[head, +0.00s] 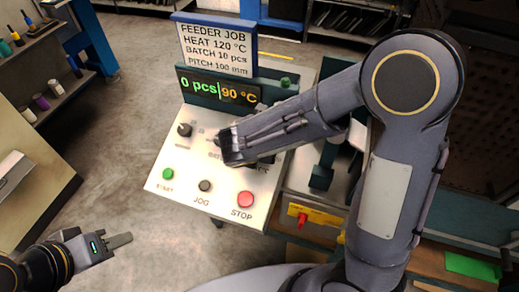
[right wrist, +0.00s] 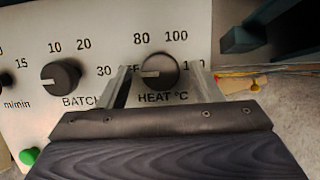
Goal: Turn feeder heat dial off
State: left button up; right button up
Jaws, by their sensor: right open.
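The heat dial (right wrist: 160,70) is a round black knob above the HEAT °C label in the right wrist view. Its pale mark points left, toward lettering that the left finger partly covers. My right gripper (right wrist: 161,78) is open, with one finger on each side of the dial; I cannot tell whether they touch it. In the head view my right gripper (head: 230,148) is over the feeder panel (head: 222,185) and hides the dial. The display (head: 219,91) reads 0 pcs and 90 °C. My left gripper (head: 108,244) is low at the left, away from the panel; its opening is unclear.
The batch dial (right wrist: 60,77) is left of the heat dial. A job sign (head: 216,46) stands behind. Open floor lies left.

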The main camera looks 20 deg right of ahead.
jog(key=v, duration=0.7)
jog(key=shift+s, duration=0.1)
